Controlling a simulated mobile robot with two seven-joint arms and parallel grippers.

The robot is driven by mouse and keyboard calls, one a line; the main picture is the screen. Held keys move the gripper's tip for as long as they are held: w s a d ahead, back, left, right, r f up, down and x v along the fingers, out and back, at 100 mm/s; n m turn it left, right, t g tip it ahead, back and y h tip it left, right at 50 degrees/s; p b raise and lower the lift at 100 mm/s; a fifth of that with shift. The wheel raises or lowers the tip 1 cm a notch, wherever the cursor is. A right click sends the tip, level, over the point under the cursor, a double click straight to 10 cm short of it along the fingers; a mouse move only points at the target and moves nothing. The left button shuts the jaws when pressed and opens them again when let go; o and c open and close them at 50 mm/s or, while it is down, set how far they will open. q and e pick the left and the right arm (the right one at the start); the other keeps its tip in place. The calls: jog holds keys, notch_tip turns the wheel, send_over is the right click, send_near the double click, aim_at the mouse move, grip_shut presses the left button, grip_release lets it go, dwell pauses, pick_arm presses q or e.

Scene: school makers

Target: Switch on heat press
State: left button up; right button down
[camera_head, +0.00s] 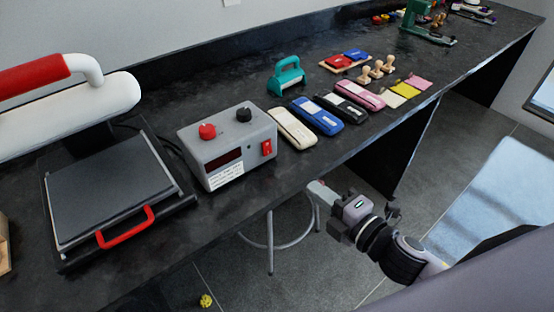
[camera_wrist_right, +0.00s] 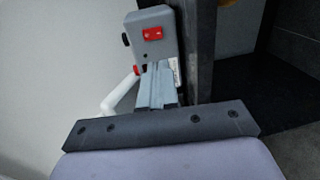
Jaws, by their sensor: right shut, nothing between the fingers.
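The heat press stands at the left in the head view, with a dark flat plate (camera_head: 112,190), a red front handle (camera_head: 126,228) and a white arm (camera_head: 80,108) above. Its grey control box (camera_head: 228,148) has a red knob (camera_head: 207,131), a black knob (camera_head: 244,115), a dark display and a red rocker switch (camera_head: 267,147). The box (camera_wrist_right: 150,18) and red switch (camera_wrist_right: 152,34) also show in the right wrist view, beyond the fingers. My right gripper (camera_head: 317,188) is shut and empty, off the counter's front edge and apart from the switch. My left gripper is out of view.
On the dark counter (camera_head: 330,160), cases in cream (camera_head: 292,128), blue (camera_head: 318,115), black and pink lie right of the box. A teal tool (camera_head: 287,75) and wooden stamps (camera_head: 372,70) stand behind. A stool (camera_head: 278,244) stands below the counter edge.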

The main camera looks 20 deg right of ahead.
aim_at(269, 153)
jog(key=shift+w, duration=0.15)
jog(key=p+x, duration=0.1)
jog(key=x, duration=1.2)
jog(key=shift+w+a, duration=0.2)
jog(key=shift+w, duration=0.15)
jog(key=shift+f, duration=0.1)
jog(key=shift+w+f+b, duration=0.15)
jog(key=shift+b, duration=0.75)
